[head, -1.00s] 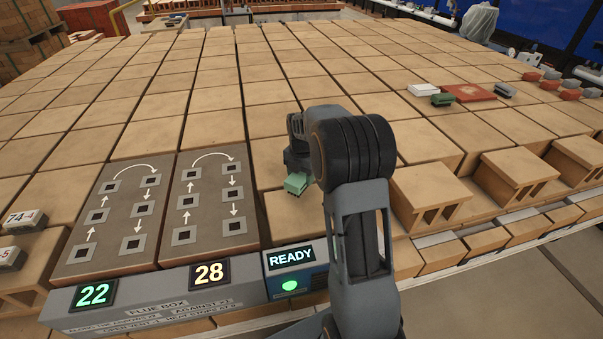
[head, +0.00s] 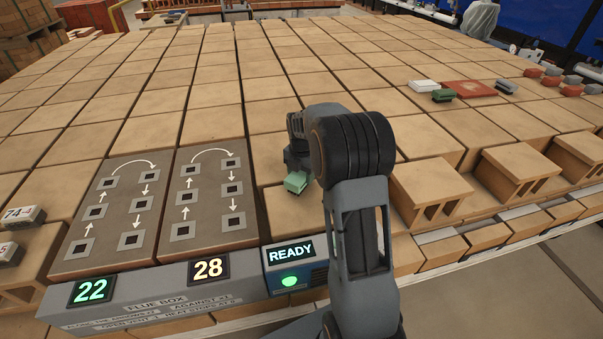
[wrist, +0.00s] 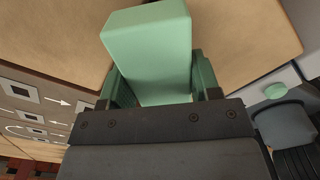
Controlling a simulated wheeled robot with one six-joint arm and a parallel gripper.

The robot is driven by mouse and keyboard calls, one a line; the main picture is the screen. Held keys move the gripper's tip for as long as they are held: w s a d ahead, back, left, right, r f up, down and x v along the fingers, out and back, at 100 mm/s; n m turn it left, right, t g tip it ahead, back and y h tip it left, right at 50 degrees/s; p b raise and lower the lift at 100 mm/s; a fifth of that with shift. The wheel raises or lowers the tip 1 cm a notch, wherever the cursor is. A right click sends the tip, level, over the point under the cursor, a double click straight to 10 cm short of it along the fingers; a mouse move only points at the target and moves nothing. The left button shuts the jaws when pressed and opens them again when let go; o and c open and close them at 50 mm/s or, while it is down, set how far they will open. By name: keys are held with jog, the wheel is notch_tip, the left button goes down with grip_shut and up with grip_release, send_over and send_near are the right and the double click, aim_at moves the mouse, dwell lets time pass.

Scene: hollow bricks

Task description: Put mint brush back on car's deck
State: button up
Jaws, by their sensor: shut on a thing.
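The mint brush (head: 297,181), a pale green block, is in my gripper (head: 294,170), low over the tan brick surface right of the grey vent panels. In the wrist view the mint brush (wrist: 150,45) sits between the two dark green fingers of my gripper (wrist: 155,80), which is shut on it. Its near end is hidden by the gripper body. I cannot tell whether the brush touches the surface below. The broad deck of tan hollow bricks (head: 190,65) fills most of the head view; which part is the car's own deck is unclear.
A grey box with number displays (head: 150,290) and a READY unit (head: 289,262) runs along the front edge. Raised hollow bricks (head: 432,190) stand to the right. A red plate (head: 470,89), dark green block (head: 443,96) and white block (head: 423,86) lie farther back.

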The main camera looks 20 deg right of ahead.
jog(key=shift+f, duration=0.3)
jog(key=o, duration=1.2)
jog(key=shift+c, duration=0.2)
jog(key=shift+r, duration=0.1)
notch_tip(320, 180, up, 14)
